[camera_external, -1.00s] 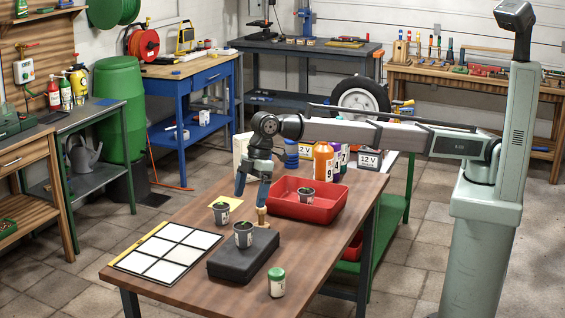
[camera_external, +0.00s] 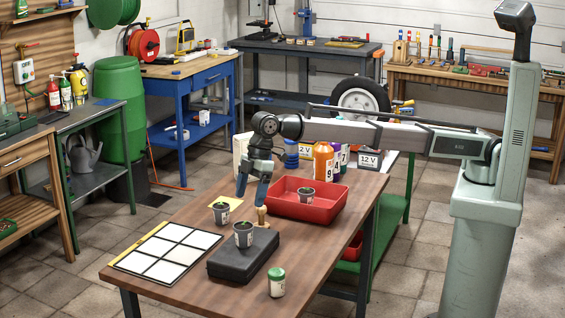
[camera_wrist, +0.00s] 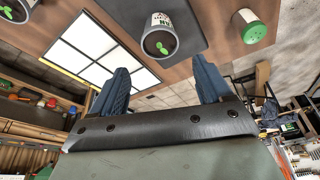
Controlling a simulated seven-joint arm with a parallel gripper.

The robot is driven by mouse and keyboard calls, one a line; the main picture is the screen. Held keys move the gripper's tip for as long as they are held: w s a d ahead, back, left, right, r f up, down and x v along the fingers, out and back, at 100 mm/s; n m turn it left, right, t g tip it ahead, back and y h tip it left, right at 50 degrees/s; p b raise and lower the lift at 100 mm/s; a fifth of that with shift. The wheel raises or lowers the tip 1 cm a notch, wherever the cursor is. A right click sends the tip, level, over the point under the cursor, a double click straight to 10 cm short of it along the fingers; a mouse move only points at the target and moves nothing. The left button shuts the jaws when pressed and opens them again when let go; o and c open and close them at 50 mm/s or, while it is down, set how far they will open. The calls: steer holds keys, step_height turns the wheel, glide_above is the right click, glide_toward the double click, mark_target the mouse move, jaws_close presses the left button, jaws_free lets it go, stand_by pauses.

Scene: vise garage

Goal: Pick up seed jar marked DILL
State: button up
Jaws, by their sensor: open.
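A small white jar with a green lid (camera_external: 277,282) stands upright near the front edge of the wooden table; its label is too small to read. In the wrist view a white-bodied jar with a green top (camera_wrist: 253,30) shows at the upper right, with no lettering legible. My gripper (camera_external: 252,190) is open and empty above the table, behind and to the left of the jar and well apart from it. Its two blue fingers (camera_wrist: 161,72) point toward the table in the wrist view, with nothing between them.
A potted seedling (camera_external: 243,235) stands on a black case (camera_external: 226,267), between my gripper and the jar. A second pot (camera_external: 221,214), a wooden-looking peg (camera_external: 261,217) and a red tray (camera_external: 327,208) are nearby. A white grid panel (camera_external: 146,262) lies left.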

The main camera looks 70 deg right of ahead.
steer(key=s+a+f+n, duration=0.1)
steer(key=s+a, duration=0.7)
steer(key=n+g+h, duration=0.1)
steer(key=n+h, duration=0.2)
steer(key=n, duration=0.7)
glide_above(276, 271)
step_height(276, 271, down, 2)
steer(key=f, duration=0.8)
steer(key=shift+s+d+f, duration=0.2)
steer(key=shift+d+f, duration=0.15)
steer(key=shift+w+a+f, duration=0.1)
steer(key=shift+a+f, duration=0.05)
steer(key=shift+f, duration=1.25)
steer(key=shift+w+a+f, duration=0.1)
steer(key=shift+a+f, duration=0.05)
steer(key=shift+f, duration=1.2)
steer(key=c, duration=1.1)
steer(key=shift+r, duration=0.15)
